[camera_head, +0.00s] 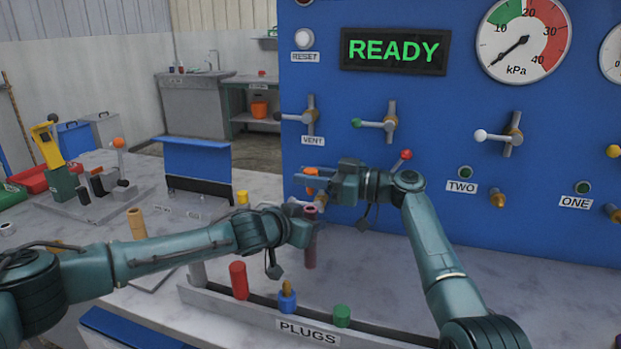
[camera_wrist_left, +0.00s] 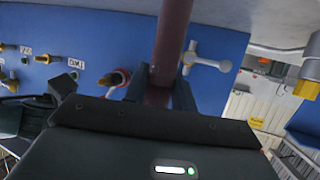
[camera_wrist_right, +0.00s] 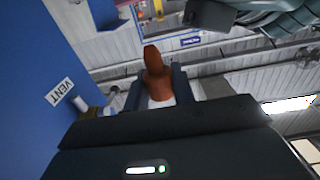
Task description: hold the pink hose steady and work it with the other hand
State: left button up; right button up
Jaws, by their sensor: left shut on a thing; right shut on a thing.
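The hose (camera_head: 310,253) shows as a dark pinkish-red tube standing upright near the blue panel. Its open top end shows in the head view. My left gripper (camera_head: 311,218) is shut around it just below that end. In the left wrist view the hose (camera_wrist_left: 172,45) runs between the two fingers. My right gripper (camera_head: 308,190) is just above and behind, shut on an orange piece (camera_head: 312,177). The right wrist view shows this orange piece (camera_wrist_right: 154,75) between the fingers, narrower toward its far end. The orange piece appears apart from the hose end.
The blue panel (camera_head: 450,220) with valves, ports and a gauge stands close behind the grippers. A lit sign (camera_head: 394,52) reads READY. A plug rack (camera_head: 262,318) with red, blue and green plugs lies in front. Clear bench (camera_head: 520,300) is at right.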

jog(key=shift+r, duration=1.5)
pick_arm(q)
jog(key=o, duration=1.1)
